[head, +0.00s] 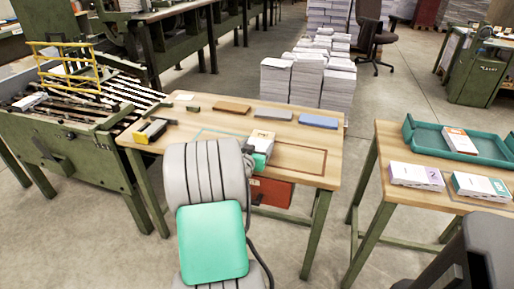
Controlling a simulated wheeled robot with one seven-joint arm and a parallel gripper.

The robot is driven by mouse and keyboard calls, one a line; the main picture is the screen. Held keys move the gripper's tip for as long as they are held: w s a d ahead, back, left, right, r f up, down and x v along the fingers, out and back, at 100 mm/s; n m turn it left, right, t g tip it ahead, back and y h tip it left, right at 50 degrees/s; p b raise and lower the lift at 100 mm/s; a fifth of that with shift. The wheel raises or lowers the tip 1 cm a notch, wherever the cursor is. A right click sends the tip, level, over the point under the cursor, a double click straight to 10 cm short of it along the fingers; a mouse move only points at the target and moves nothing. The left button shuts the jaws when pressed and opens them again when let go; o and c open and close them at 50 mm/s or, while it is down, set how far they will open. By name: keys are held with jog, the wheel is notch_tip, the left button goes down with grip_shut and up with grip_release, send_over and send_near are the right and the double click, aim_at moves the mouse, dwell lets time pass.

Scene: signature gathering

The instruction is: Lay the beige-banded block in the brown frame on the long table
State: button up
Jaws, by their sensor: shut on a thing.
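The beige-banded block (263,136), pale with a tan label on its top, shows just beyond my arm, over the middle of the long table (180,125). My gripper (260,152) is shut on it; the fingers are mostly hidden by my own wrist. The brown frame (325,163) is a thin rectangular outline on the right part of the tabletop. Its left part is hidden behind my arm and the block. The block is near the frame's left end; I cannot tell how high it is above the table.
A teal outline (200,133) lies left of my arm. A yellow-and-black tool (150,131) lies left. The right table holds a teal tray (492,154) and banded blocks (416,176).

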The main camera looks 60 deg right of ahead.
jog(key=o, duration=1.2)
jog(key=shift+f, duration=0.1)
jog(key=o, duration=0.5)
jog(key=shift+c, duration=0.2)
